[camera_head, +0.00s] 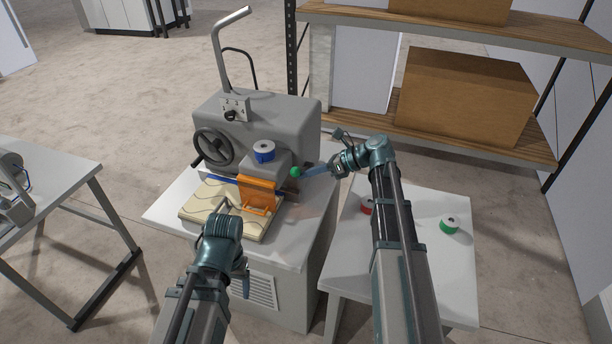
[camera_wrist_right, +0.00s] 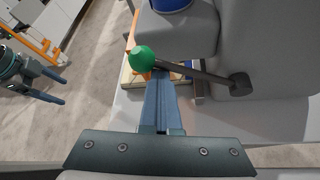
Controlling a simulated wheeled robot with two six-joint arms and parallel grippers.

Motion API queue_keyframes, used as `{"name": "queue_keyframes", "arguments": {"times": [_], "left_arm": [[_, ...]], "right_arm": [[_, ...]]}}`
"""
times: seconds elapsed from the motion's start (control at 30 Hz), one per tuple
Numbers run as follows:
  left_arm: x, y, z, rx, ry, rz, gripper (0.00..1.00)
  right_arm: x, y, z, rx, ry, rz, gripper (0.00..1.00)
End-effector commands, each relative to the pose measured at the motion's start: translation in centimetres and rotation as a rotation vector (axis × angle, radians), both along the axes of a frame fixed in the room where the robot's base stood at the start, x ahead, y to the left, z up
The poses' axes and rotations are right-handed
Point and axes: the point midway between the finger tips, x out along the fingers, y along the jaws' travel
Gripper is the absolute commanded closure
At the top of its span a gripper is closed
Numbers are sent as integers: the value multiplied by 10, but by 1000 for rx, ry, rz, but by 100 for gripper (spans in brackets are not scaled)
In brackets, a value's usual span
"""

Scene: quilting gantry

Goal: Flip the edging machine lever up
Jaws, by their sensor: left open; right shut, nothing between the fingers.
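The grey edging machine (camera_head: 258,112) stands on a white-topped cabinet. Its lever, a dark rod (camera_wrist_right: 200,74) with a green ball knob (camera_wrist_right: 142,58), runs from a pivot on the grey housing; the knob also shows in the head view (camera_head: 296,172). My right gripper (camera_wrist_right: 162,78) is shut and empty, its blue fingertips beside the rod close to the knob. I cannot tell if they touch it. It reaches in from the right in the head view (camera_head: 306,172). My left gripper (camera_head: 242,278) is open and empty in front of the cabinet, partly hidden by its wrist; its spread fingers show in the right wrist view (camera_wrist_right: 52,86).
An orange guide (camera_head: 258,196) and cream fabric (camera_head: 205,200) lie at the machine's front, below a blue spool (camera_head: 264,151). A white side table (camera_head: 440,275) holds a red spool (camera_head: 366,206) and a green spool (camera_head: 449,225). A shelf with boxes (camera_head: 465,98) stands behind.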

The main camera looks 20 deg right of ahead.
Motion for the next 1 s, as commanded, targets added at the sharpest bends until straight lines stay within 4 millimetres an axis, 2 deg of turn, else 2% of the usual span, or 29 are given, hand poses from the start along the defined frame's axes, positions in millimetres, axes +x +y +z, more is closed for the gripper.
{"name": "queue_keyframes", "arguments": {"times": [0.2,0.77,0.87,1.0], "left_arm": [[0,0,7,0,0,0,25],[0,0,8,0,0,0,25],[0,0,5,0,0,0,25],[0,0,-8,0,0,0,25]], "right_arm": [[5,-2,7,0,-2,-2,100],[6,-3,8,1,-4,-3,100],[5,-3,5,1,-4,-3,100],[-3,1,-7,0,-3,-1,100]]}}
